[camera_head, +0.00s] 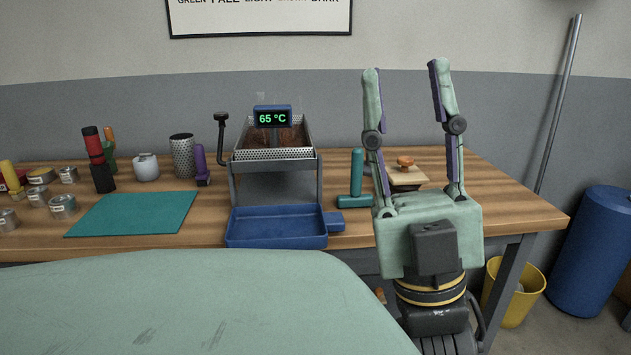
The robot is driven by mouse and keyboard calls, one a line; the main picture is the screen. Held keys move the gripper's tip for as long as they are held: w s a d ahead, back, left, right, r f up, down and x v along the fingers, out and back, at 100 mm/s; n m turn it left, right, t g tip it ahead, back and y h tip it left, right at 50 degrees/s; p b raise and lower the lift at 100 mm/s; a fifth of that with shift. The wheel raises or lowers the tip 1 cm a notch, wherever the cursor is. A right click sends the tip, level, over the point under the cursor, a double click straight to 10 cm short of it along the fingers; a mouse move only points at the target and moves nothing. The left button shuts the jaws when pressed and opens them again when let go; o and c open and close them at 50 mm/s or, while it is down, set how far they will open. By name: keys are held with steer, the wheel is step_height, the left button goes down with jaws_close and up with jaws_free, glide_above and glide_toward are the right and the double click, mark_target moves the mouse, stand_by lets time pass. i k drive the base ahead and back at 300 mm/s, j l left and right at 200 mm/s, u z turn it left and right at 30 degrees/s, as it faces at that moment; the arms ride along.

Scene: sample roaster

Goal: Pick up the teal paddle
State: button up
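The teal paddle (356,178) stands on the wooden table, right of the roaster. Its handle points up and its wide base lies flat; the right end of the base is close to or partly behind my gripper in the picture. My gripper (405,67) is raised at the right, in front of the table's right part. Its two fingers point up and stand wide apart, with nothing between the tips. It is not touching the paddle as far as I can see.
The roaster (275,185) reads 65 °C, with a blue tray (276,229) in front. A wooden box (406,177) shows behind my gripper. A blue barrel (598,250) and yellow bin (515,293) stand right.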

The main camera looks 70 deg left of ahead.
mark_target(356, 199)
steer(key=u, duration=1.85)
